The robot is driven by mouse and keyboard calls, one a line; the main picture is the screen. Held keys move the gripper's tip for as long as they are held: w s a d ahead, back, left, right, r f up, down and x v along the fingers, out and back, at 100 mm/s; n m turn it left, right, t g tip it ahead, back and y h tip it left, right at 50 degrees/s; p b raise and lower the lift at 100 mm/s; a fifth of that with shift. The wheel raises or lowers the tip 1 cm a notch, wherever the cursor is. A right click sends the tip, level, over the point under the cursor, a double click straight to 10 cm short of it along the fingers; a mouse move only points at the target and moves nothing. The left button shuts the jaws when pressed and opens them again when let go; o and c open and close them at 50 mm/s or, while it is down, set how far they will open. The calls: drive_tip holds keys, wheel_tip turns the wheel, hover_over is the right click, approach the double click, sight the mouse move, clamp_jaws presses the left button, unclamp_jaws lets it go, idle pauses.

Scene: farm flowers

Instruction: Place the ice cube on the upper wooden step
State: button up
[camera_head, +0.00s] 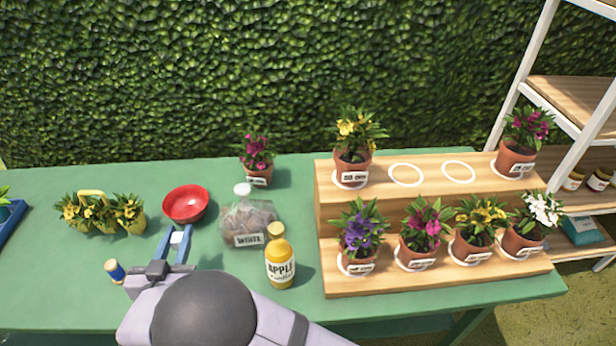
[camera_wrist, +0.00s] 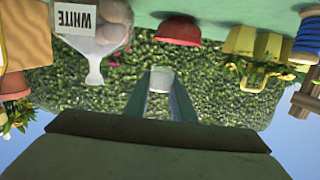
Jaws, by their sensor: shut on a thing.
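My gripper (camera_head: 178,240) is shut on a small pale, translucent ice cube (camera_head: 176,237), in front of the red bowl in the head view. In the wrist view the ice cube (camera_wrist: 160,79) sits between the two fingertips (camera_wrist: 160,90). The upper wooden step (camera_head: 432,167) is at the right of the table, well to the right of my gripper. It bears a yellow-flowered pot (camera_head: 352,164) at its left end, a magenta-flowered pot (camera_head: 515,157) at its right end, and two bare white rings (camera_head: 406,166) between them.
The lower step (camera_head: 400,283) holds several flower pots. A red bowl (camera_head: 186,204), a bag labelled WHITE (camera_head: 248,222), an apple bottle (camera_head: 281,265) and a pink-flowered pot (camera_head: 257,174) stand near my gripper. A yellow flower basket (camera_head: 92,213) is at left. A hedge (camera_head: 220,75) rises behind.

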sight(177, 237)
wheel_tip(177, 237, up, 22)
drive_tip(key=w+d+r+m+h+p, duration=0.1)
drive_tip(key=w+d+r+p, duration=0.25)
drive_tip(key=w+d, duration=0.5)
drive_tip(key=w+d+r+h+p, duration=0.15)
drive_tip(key=w+d+r, duration=0.25)
drive_tip(key=w+d, duration=0.45)
drive_tip(key=w+d+f+y+p, duration=0.15)
drive_tip(key=d+p, duration=0.45)
drive_tip(key=d, duration=1.5)
drive_tip(key=s+d+f+y+p, duration=0.1)
drive_tip(key=s+d+f+p, duration=0.45)
drive_tip(key=s+d, duration=0.4)
wheel_tip(177, 237, down, 6)
drive_tip(key=w+d+n+b, duration=0.1)
drive_tip(key=d, duration=0.1)
drive_tip(key=shift+w, duration=0.25)
drive_tip(key=shift+f, duration=0.15)
